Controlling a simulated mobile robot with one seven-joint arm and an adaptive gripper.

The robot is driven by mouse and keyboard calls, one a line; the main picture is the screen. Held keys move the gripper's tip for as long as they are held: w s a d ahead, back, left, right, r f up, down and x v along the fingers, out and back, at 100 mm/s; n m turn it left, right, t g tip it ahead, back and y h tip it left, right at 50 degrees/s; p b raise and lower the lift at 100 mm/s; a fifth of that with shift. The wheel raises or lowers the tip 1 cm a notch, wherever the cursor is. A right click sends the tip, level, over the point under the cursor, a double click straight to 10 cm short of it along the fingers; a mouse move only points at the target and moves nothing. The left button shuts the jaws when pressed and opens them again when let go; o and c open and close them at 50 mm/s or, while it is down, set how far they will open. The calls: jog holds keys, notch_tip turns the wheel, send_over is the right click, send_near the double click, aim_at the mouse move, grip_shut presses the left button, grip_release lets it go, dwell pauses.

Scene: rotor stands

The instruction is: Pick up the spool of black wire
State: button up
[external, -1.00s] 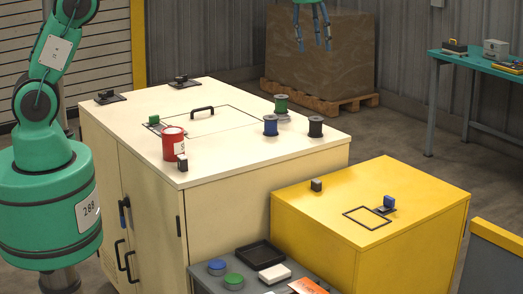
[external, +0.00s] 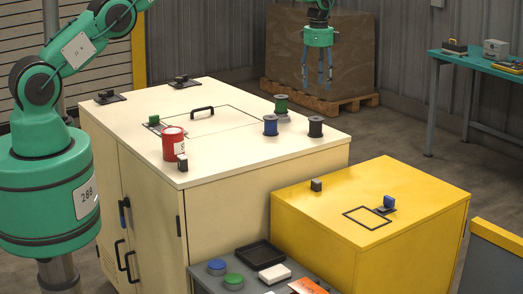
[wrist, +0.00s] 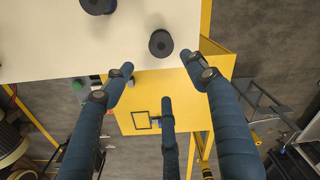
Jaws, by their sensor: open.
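The spool of black wire (external: 315,127) stands upright on the cream cabinet top (external: 240,165), near its right corner. In the wrist view the black spool (wrist: 161,44) is seen from above, close to the cabinet edge. My gripper (external: 319,80) hangs fingers down, above the level of the cabinet top, and appears above the spool in the external view. Its blue fingers (wrist: 160,78) are spread and empty, apart from the spool. The spool lies above the fingertips in the wrist picture, outside the space between them.
A blue spool (external: 270,125) and a green spool (external: 281,104) stand close to the black one. A red can (external: 173,144) is near the front edge. The lower yellow box (external: 420,190) adjoins the cabinet. A large brown block (external: 365,60) stands on a pallet behind.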

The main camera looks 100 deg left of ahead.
aim_at(316, 119)
jog(key=shift+s+a+f, duration=0.25)
jog(key=shift+a+f, duration=0.3)
jog(key=shift+f, duration=0.1)
jog(key=shift+f+p, duration=0.35)
jog(key=shift+f, duration=3.85)
jog(key=shift+f, duration=0.15)
jog(key=shift+f+p, duration=0.5)
jog(key=shift+f, duration=1.95)
